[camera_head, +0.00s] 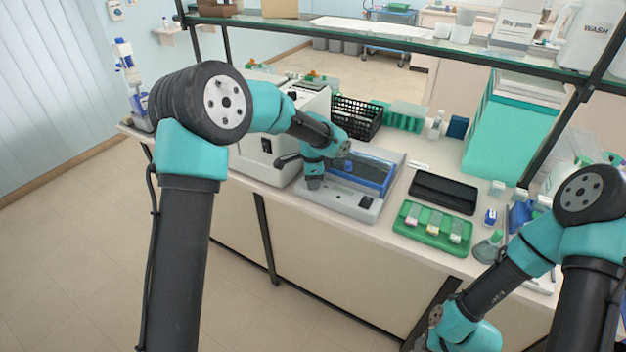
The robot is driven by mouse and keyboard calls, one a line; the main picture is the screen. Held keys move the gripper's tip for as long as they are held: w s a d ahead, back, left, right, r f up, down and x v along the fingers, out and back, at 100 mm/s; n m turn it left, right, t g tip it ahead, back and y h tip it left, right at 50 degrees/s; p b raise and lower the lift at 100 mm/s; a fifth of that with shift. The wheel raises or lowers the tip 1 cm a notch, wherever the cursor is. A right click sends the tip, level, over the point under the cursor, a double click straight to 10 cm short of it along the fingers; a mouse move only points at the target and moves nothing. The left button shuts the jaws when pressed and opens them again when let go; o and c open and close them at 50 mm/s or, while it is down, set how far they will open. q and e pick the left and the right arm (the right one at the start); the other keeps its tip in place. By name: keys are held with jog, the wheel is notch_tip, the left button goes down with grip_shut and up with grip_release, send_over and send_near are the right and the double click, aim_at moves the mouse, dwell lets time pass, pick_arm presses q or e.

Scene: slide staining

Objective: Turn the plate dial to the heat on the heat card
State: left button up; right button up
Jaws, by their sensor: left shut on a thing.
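The plate (345,200) is a grey, low unit with a blue-edged top (372,174), standing on the bench in the middle of the view. A dark rocker switch (366,202) sits at its front right. My left gripper (313,184) points down at the plate's front left corner, shut on the plate dial, which it almost fully hides. The dial's mark and scale cannot be read. I cannot pick out the heat card. My right gripper is low at the right, in front of the bench; its wrist shows, but its fingertips are cut off by the lower edge.
A white instrument (262,150) stands close left of the plate. A black basket (357,116) is behind. To the right lie a black case (443,192) and a green slide tray (408,222). A glass shelf (400,40) crosses above the bench.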

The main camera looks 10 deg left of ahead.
pick_arm(q)
jog(key=o, duration=0.9)
jog(key=shift+o, duration=0.2)
notch_tip(320, 180, up, 18)
jog(key=shift+s+d+f, duration=0.15)
jog(key=shift+s+f, duration=0.1)
jog(key=shift+s, duration=0.15)
jog(key=shift+f, duration=0.1)
